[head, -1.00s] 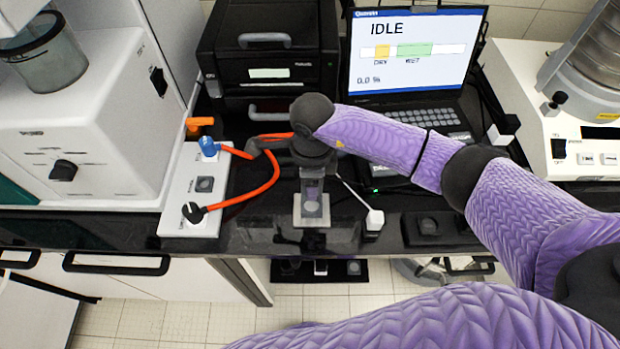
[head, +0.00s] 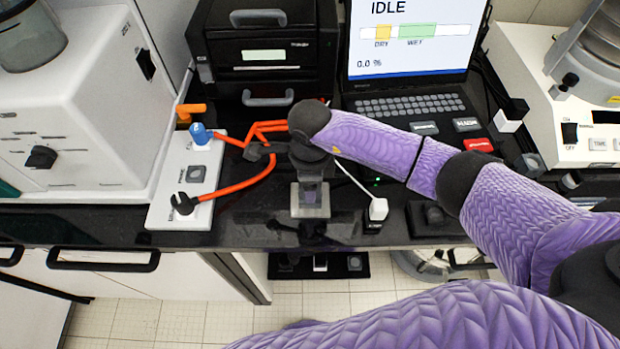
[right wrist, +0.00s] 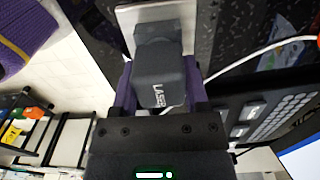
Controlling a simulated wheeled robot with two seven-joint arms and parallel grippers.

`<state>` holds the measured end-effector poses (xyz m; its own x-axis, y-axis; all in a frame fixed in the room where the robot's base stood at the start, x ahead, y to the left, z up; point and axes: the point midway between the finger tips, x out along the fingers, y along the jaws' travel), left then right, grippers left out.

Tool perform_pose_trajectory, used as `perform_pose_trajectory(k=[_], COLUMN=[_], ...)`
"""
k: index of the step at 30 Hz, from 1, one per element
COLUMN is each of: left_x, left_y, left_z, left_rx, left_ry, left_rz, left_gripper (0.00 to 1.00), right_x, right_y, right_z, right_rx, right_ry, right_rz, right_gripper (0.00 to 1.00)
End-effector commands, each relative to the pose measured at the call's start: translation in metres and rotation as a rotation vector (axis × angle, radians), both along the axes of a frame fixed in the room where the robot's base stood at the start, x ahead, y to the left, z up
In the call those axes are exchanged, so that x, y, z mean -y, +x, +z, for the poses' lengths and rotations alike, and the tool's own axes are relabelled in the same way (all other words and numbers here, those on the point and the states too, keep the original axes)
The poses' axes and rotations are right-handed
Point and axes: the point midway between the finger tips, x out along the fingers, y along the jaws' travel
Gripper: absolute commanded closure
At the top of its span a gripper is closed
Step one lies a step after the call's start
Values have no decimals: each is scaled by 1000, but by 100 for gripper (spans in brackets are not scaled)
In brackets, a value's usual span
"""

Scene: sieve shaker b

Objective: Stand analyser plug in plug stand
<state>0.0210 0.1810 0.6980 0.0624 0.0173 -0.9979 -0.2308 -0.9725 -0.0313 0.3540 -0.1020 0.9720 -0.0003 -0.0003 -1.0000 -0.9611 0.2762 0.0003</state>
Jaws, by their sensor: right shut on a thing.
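My right gripper (head: 309,182) points down over the front of the black counter. In the right wrist view it is shut on a dark grey plug (right wrist: 160,75) lettered LASER, with a finger on each side. The plug's far end is at a pale square plate, likely the plug stand (right wrist: 184,12); I cannot tell whether it is seated or just above. In the head view the plate (head: 310,212) shows under the fingers, and the gripper hides most of the plug. My left gripper is not in view.
A white socket panel (head: 165,213) with blue and black plugs and orange cables lies left. A white plug (head: 377,209) on a dark block stands close right of the gripper. A dark block (head: 433,215) lies farther right. A laptop (head: 410,95) stands behind.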

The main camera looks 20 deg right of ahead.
Motion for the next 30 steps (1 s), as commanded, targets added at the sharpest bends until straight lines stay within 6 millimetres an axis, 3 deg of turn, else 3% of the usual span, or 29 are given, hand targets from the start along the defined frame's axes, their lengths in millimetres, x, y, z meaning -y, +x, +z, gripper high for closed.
perform_pose_trajectory(k=[16,30], left_x=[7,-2], left_y=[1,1], left_z=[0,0], left_rx=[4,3], left_ry=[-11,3], left_rz=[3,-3], left_gripper=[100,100], right_x=[0,0], right_y=[0,0], right_z=[1,1], right_rx=[1,0], right_ry=[0,0], right_rz=[0,0], right_gripper=[100,100])
